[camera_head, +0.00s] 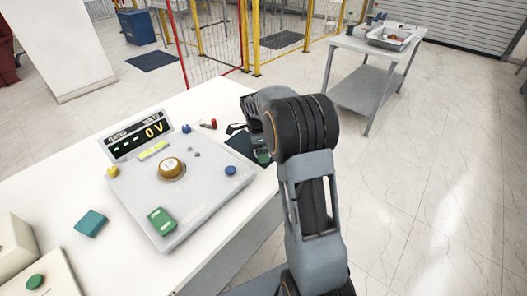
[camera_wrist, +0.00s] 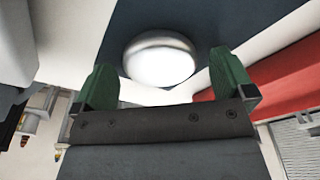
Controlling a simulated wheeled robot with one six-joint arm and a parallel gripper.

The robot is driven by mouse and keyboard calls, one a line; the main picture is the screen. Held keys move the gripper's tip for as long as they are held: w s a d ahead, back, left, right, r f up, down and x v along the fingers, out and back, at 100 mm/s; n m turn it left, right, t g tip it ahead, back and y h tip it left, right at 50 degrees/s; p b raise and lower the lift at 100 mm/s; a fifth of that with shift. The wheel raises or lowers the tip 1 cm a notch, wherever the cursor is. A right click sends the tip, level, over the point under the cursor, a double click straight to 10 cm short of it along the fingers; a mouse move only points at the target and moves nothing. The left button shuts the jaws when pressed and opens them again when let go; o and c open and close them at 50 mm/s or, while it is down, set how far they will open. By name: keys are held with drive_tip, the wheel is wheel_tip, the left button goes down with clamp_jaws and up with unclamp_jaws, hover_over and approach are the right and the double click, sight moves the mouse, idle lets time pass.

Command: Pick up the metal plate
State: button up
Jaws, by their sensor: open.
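In the wrist view, a round, shiny silver piece (camera_wrist: 160,60), which looks like the metal plate, lies against a dark blue surface. Its face is bright and washed out. My gripper (camera_wrist: 165,68) is open, with one green finger on each side of the silver piece in the picture. I see no finger touching it, and I cannot tell the depth between them. In the head view my arm reaches over the right edge of the white table (camera_head: 215,112). The arm hides most of my gripper there, and I cannot make out the silver piece.
A grey side table (camera_head: 371,85) with a tray (camera_head: 391,38) stands behind. The floor at right is clear.

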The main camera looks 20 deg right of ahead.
drive_tip(key=shift+f, duration=0.25)
drive_tip(key=shift+c, duration=0.3)
drive_tip(key=c, duration=0.9)
drive_tip(key=shift+c, duration=0.3)
drive_tip(key=shift+r, duration=0.2)
